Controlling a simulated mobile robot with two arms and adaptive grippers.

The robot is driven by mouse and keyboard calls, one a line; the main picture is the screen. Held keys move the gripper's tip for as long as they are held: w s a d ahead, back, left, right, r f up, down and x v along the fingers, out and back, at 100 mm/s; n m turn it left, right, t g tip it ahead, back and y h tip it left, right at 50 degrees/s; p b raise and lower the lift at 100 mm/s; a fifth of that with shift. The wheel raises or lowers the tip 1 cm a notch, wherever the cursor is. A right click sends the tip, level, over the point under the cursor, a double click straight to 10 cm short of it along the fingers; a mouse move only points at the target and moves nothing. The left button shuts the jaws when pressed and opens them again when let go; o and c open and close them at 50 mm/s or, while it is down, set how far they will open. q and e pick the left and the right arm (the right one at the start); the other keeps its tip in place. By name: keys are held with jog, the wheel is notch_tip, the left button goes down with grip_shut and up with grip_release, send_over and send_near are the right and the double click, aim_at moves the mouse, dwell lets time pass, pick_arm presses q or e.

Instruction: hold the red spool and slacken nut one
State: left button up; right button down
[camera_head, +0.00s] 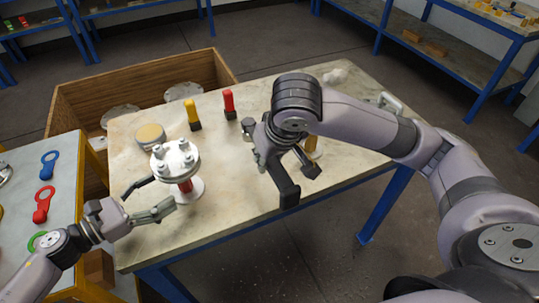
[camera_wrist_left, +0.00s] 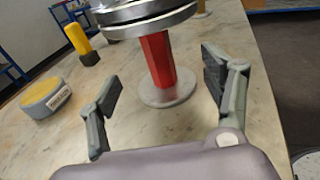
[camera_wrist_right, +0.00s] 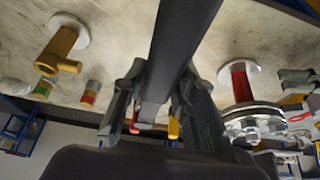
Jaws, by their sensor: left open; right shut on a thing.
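The red spool (camera_head: 185,187) stands upright on a pale round foot on the table, under a metal flange (camera_head: 176,160) carrying several nuts. Which is nut one, I cannot tell. My left gripper (camera_head: 148,199) is open in front of the spool, with one finger toward each side. In the left wrist view the red spool (camera_wrist_left: 158,60) is ahead, between and beyond the fingertips, apart from them. My right gripper (camera_wrist_right: 158,108) is shut on a long dark bar-like tool (camera_wrist_right: 182,40). In the head view this tool (camera_head: 287,188) hangs to the right of the vessel, clear of it.
A yellow post (camera_head: 193,116), a red post (camera_head: 229,105) and a yellow-topped puck (camera_head: 150,136) stand behind the vessel. A yellow stem (camera_wrist_right: 62,45) stands near my right gripper. A wooden crate (camera_head: 75,103) is behind the table; a side table (camera_head: 70,165) holds coloured ring tools.

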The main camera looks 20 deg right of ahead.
aim_at(182, 191)
pick_arm(q)
jog(key=shift+b+x, duration=0.5)
jog(key=shift+x, duration=2.6)
jog(key=shift+w, duration=0.1)
jog(key=shift+c, duration=0.3)
jog(key=c, duration=1.5)
jog(key=shift+a, duration=0.1)
jog(key=shift+c, duration=0.2)
